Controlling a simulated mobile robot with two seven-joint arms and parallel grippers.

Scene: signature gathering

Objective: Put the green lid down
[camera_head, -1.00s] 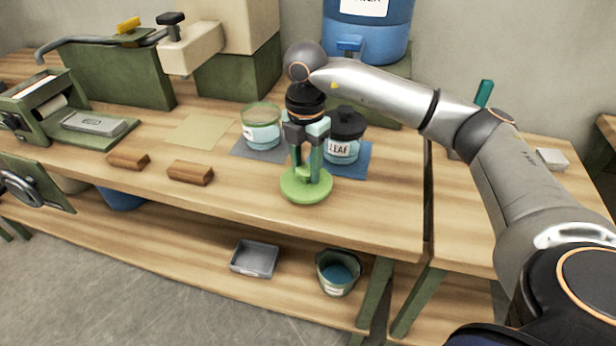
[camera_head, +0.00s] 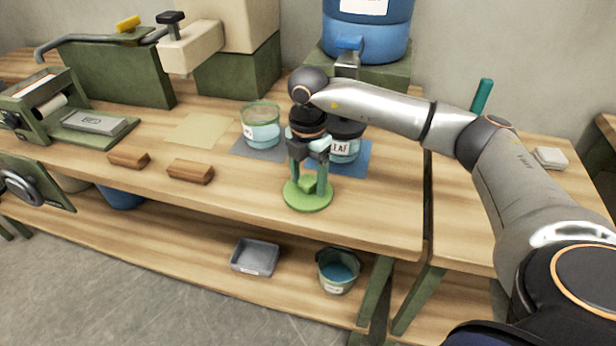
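The green lid (camera_head: 308,202) is a round disc with a raised block-like knob. It rests flat, or nearly so, near the front edge of the wooden bench, in front of the jars. My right gripper (camera_head: 307,182) points down over it. Its two fingers stand apart on either side of the knob, with a gap visible, so it looks open. The open-topped glass jar (camera_head: 262,133) with a green rim stands behind and to the left, without a lid. My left gripper is not in view.
A black-lidded jar marked LEAF (camera_head: 343,150) stands on a blue mat (camera_head: 357,168) just behind my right gripper, partly hidden by it. Two brown blocks (camera_head: 190,172) lie to the left. A large blue container (camera_head: 367,35) stands at the back. Bare bench lies right of the lid.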

